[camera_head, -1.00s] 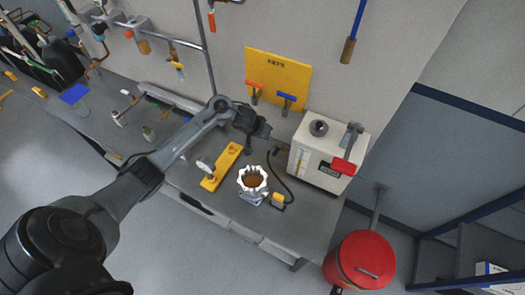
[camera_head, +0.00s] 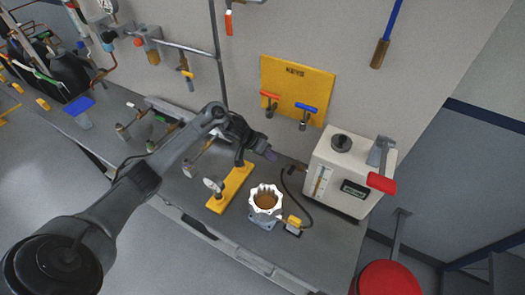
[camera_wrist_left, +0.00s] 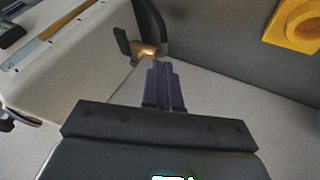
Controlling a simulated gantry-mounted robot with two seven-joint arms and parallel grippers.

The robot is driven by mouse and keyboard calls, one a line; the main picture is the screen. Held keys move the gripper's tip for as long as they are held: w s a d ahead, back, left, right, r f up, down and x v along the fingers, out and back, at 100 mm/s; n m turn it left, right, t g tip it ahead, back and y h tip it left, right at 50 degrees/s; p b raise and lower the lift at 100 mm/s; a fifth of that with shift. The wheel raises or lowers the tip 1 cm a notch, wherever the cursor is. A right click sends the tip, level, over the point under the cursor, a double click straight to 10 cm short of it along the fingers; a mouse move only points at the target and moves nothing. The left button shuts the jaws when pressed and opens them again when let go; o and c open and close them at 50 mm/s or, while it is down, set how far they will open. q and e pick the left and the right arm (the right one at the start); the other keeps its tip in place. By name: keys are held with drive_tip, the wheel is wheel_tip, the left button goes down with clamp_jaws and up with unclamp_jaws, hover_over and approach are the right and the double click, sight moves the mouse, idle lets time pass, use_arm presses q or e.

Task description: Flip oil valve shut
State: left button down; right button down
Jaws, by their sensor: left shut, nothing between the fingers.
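The white oil unit (camera_head: 325,185) has a sight gauge, a round cap on top and a red-handled lever on its right side. A small brass fitting with a dark lever (camera_wrist_left: 122,42) sticks out near its side in the left wrist view; this looks like the oil valve. In the head view the fitting (camera_head: 294,169) is small and its lever angle is unclear. My left gripper (camera_head: 271,155) is just left of the fitting. In the wrist view its purple fingers (camera_wrist_left: 160,66) are together and empty, with the tips close below the brass part; contact cannot be told.
A black hose runs from the unit to a yellow-handled piece (camera_head: 294,221) by a white octagonal housing (camera_head: 266,200). A yellow fixture (camera_head: 231,187) lies under my left arm. A yellow wall panel (camera_head: 297,88) with red and blue handles stands behind. A red bin (camera_head: 388,280) is at lower right.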

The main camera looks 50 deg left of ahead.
sight(290, 169)
use_arm(q)
drive_tip(key=shift+w+d+f+p, duration=0.1)
drive_tip(key=shift+w+d+f, duration=0.25)
drive_tip(key=shift+d, duration=0.45)
drive_tip(key=shift+w+d+f+p, duration=0.1)
drive_tip(key=shift+w+d+f, duration=0.3)
drive_tip(key=shift+d, duration=0.45)
drive_tip(key=shift+w+d+f+p, duration=0.1)
drive_tip(key=shift+w+d+f, duration=0.25)
drive_tip(key=shift+d, duration=0.45)
drive_tip(key=shift+d+r+p, duration=0.3)
drive_tip(key=shift+d+p, duration=0.15)
drive_tip(key=shift+p, duration=0.5)
drive_tip(key=shift+d+f+p, duration=0.2)
drive_tip(key=shift+d+p, duration=0.1)
